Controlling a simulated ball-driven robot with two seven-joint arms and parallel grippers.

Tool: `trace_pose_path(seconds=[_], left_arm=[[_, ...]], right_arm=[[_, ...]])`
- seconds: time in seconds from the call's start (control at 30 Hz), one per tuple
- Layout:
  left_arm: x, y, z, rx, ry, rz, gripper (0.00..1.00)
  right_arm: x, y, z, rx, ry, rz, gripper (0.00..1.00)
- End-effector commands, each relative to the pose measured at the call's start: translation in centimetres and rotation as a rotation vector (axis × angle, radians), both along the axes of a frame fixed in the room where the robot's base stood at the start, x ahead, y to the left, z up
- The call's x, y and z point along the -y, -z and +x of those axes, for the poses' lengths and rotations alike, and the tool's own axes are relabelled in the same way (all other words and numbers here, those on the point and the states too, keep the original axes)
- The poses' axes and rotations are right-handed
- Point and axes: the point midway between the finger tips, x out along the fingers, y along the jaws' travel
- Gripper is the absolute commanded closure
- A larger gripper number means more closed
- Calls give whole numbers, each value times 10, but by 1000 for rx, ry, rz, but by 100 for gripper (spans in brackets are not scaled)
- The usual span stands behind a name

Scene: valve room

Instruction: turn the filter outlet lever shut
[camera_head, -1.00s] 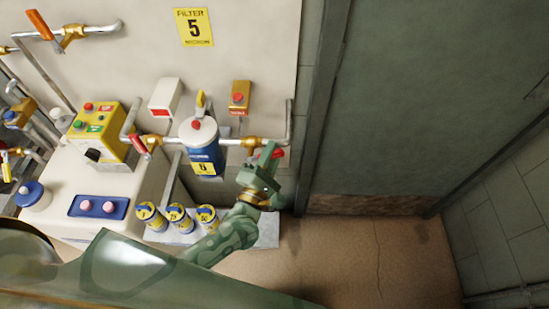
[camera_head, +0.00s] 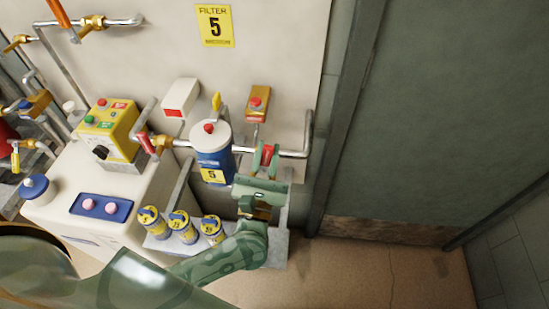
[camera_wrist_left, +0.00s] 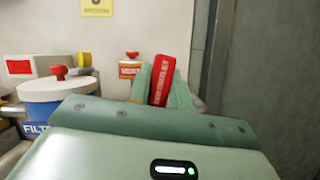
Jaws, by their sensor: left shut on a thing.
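The filter outlet lever (camera_head: 266,154) is a red handle on the brass valve right of the blue and white filter housing (camera_head: 212,150). My left gripper (camera_head: 264,160) is at the lever, fingers pointing up along it. In the left wrist view the red lever (camera_wrist_left: 162,80) stands between the two green fingers, slightly tilted, and the gripper (camera_wrist_left: 157,88) is shut on it. The valve body is mostly hidden behind the gripper. A second red lever (camera_head: 147,143) hangs on the pipe left of the housing. My right gripper is not in view.
A brown box with a red button (camera_head: 258,102) is on the wall above the valve. Several small yellow and blue canisters (camera_head: 181,227) stand on a shelf below the filter. A dark green door (camera_head: 440,130) is at the right; the floor before it is clear.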

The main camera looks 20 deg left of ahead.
Motion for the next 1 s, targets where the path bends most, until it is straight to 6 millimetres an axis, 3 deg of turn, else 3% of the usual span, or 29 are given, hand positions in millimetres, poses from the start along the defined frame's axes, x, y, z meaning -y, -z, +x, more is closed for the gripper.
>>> trace_pose_path(seconds=[0.4, 0.93, 0.97, 1.0], left_arm=[[-10, 2, -4, 41, 1, -164, 100], [-12, 2, -4, 46, 0, -186, 100], [-12, 2, -4, 46, 1, -187, 71], [-12, 2, -4, 46, 0, -186, 60]], right_arm=[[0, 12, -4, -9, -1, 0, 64], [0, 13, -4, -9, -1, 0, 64], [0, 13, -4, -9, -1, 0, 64], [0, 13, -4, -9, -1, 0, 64]])
